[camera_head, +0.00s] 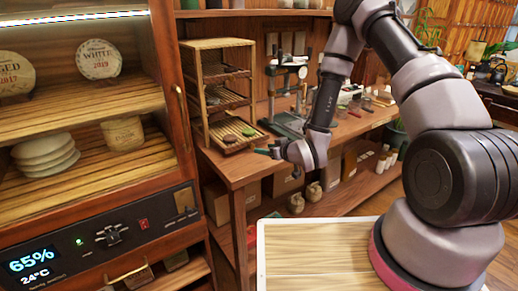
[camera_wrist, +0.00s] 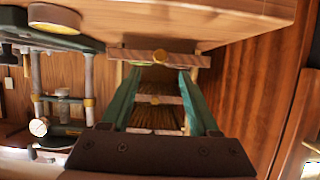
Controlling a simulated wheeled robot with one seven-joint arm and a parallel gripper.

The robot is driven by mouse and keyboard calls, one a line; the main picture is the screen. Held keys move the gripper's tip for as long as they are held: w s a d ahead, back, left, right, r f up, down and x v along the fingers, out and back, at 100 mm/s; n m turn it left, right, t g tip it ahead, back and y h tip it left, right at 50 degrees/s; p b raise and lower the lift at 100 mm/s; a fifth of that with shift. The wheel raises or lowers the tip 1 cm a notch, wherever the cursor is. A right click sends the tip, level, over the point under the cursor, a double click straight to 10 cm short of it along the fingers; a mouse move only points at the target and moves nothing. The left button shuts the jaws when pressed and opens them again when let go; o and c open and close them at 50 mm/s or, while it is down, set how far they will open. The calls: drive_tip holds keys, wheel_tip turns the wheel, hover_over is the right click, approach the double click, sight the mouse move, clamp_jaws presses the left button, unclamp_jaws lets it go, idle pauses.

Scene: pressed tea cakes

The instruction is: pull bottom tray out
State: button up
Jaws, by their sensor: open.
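A small wooden rack (camera_head: 198,90) with slatted shelf trays stands on the wooden bench. Its bottom tray (camera_head: 262,136) holds dark and green tea cakes in the head view. My gripper (camera_head: 268,151) is near the front of that tray, low over the bench edge. In the wrist view, the picture looks inverted, with the bench at the top. Contact cannot be told.
A dark press with metal columns (camera_head: 290,80) stands right of the rack; it also shows at left in the wrist view (camera_wrist: 88,80). A cabinet (camera_head: 165,60) with tea cakes and a control panel stands left. A pale board-topped surface (camera_head: 310,255) is in front.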

drive_tip(key=shift+v, duration=1.5)
drive_tip(key=w+d+r+m+g+h, duration=0.1)
drive_tip(key=d+r+m+h, duration=0.15)
drive_tip(key=d+r, duration=0.65)
drive_tip(key=w+d+r+m+g+h, duration=0.1)
drive_tip(key=d+r+m+h, duration=0.3)
drive_tip(key=r, duration=0.9)
drive_tip(key=s+d+r+m+g, duration=0.1)
drive_tip(key=s+d+r+m, duration=0.1)
drive_tip(key=s+r, duration=0.6)
drive_tip(key=s+d+r+m+g+y, duration=0.1)
drive_tip(key=s+d+r, duration=0.3)
drive_tip(key=s, duration=1.2)
wheel_tip(320, 180, up, 4)
drive_tip(key=shift+s+d+r+m, duration=0.1)
drive_tip(key=shift+s+d+m, duration=0.1)
drive_tip(key=shift+d+m, duration=0.4)
